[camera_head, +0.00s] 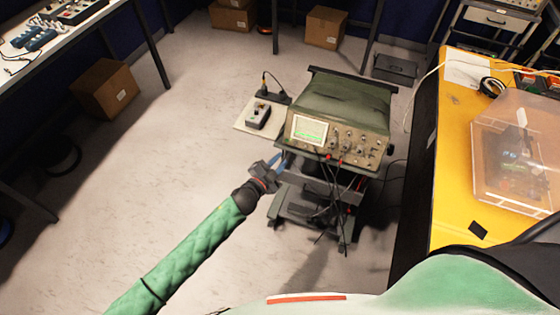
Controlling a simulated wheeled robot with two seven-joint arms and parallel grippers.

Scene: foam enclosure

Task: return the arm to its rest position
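My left arm (190,246), in a green quilted sleeve, reaches in from the lower left across the open floor. My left gripper (276,165) is at its end, just left of the cart that carries the oscilloscope. Something small and blue shows at its tip, too small to make out. I cannot tell whether the fingers are open or shut, nor whether they touch the cart. My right gripper is not in view.
The oscilloscope (340,140), with a green cover and lit screen, stands on the cart (335,192); cables hang from its front. A yellow table (447,155) with a clear enclosure (515,150) is at right.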

